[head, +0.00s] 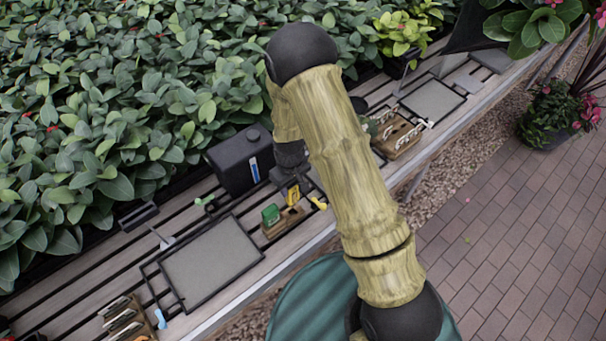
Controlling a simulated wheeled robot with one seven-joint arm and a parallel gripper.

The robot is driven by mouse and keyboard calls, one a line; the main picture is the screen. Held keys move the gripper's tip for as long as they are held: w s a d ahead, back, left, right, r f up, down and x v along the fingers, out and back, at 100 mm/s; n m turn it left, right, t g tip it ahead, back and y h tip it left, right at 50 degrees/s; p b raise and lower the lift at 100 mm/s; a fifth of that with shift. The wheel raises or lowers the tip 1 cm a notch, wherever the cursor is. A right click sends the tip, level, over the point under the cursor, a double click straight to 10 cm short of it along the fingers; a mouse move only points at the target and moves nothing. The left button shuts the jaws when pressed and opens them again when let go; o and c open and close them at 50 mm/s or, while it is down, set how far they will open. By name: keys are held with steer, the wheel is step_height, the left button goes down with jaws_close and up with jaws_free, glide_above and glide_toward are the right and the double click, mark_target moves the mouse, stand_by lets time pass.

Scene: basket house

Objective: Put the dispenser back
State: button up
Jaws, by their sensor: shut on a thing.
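My gripper (291,181), dark and partly hidden by my arm, points down over the wooden slatted bench. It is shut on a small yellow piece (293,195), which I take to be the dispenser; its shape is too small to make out. Right below is a small wooden holder (282,222) on the bench, with a green block (271,214) at its left end. The yellow piece is above or at the holder's right part; I cannot tell whether it touches it.
A black canister (238,163) with a blue-white label stands close left of my gripper. A grey framed tray (211,262) lies front left. Another wooden rack (397,136) and tray (433,101) lie to the right. Dense plants (110,110) line the back; brick paving (510,240) is at right.

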mark_target(292, 196)
steer(key=shift+w, duration=0.1)
steer(key=shift+f, duration=0.2)
steer(key=shift+f+b, duration=1.2)
steer(key=shift+f, duration=0.4)
stand_by(0.4)
steer(key=shift+f+b, duration=1)
steer(key=shift+f, duration=0.4)
